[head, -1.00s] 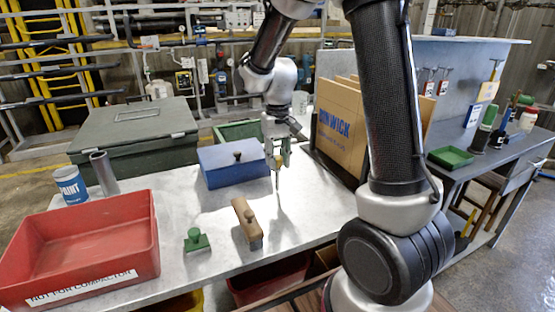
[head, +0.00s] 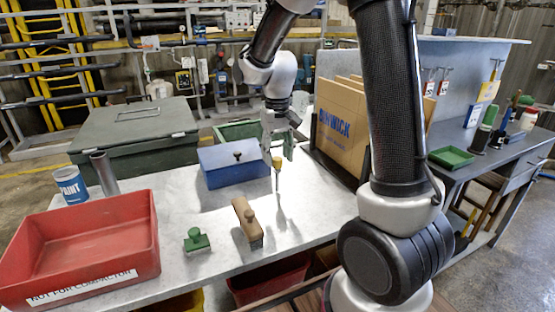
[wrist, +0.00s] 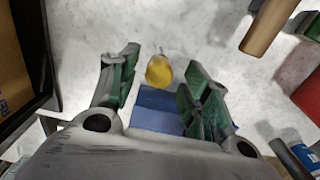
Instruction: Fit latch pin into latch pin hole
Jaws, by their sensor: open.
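A pin-like piece with a yellow, bulb-shaped handle (head: 277,162) and a thin shank stands about upright over the grey table, at its right part; I take it for the latch pin. It also shows in the wrist view as a yellow bulb (wrist: 159,71). My gripper (head: 279,151) is open above it, with its green-padded fingers on either side of the handle. In the wrist view, gaps show between the bulb and both fingers (wrist: 160,78). The latch pin hole cannot be made out, and I cannot tell what the shank's lower end rests in.
A blue box (head: 222,178) stands just left of my gripper. A wooden-handled brush (head: 243,215), a green-knobbed block (head: 196,241) and a red tray (head: 140,240) lie nearer. Cardboard sheets (head: 342,130) stand at the right. Bare table lies around the pin.

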